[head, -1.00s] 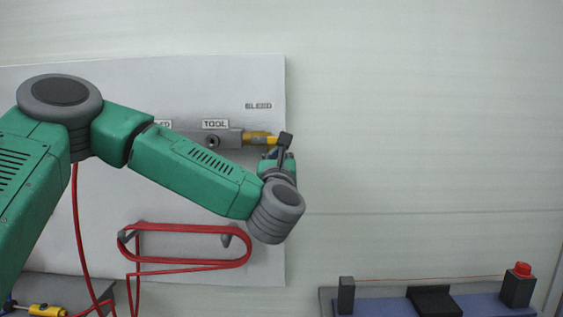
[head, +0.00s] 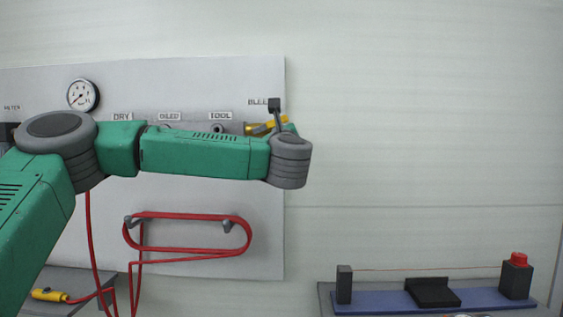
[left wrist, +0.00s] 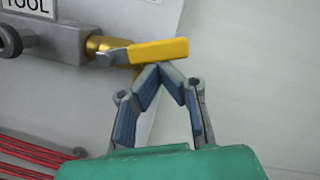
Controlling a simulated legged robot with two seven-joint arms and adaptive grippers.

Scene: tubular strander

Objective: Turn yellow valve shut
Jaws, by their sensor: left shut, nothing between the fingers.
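The yellow valve lever (left wrist: 158,50) extends rightward from a brass fitting (left wrist: 98,46) at the right end of the grey manifold in the left wrist view. My left gripper (left wrist: 159,69) is shut, its fingertips meeting just under the lever's middle, touching it or nearly so. Nothing is held between the fingers. In the head view, the yellow lever (head: 270,126) sits below the BLEED label, slanting up to the right, partly hidden by my left wrist. My left fingers are hidden there. My right gripper is not in view.
A red hose (head: 188,216) is looped on two pegs below the manifold. A gauge (head: 83,95) sits on the panel (head: 190,80) at upper left. A blue fixture (head: 385,299) with a red knob stands at lower right. Wall space right of the panel is clear.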

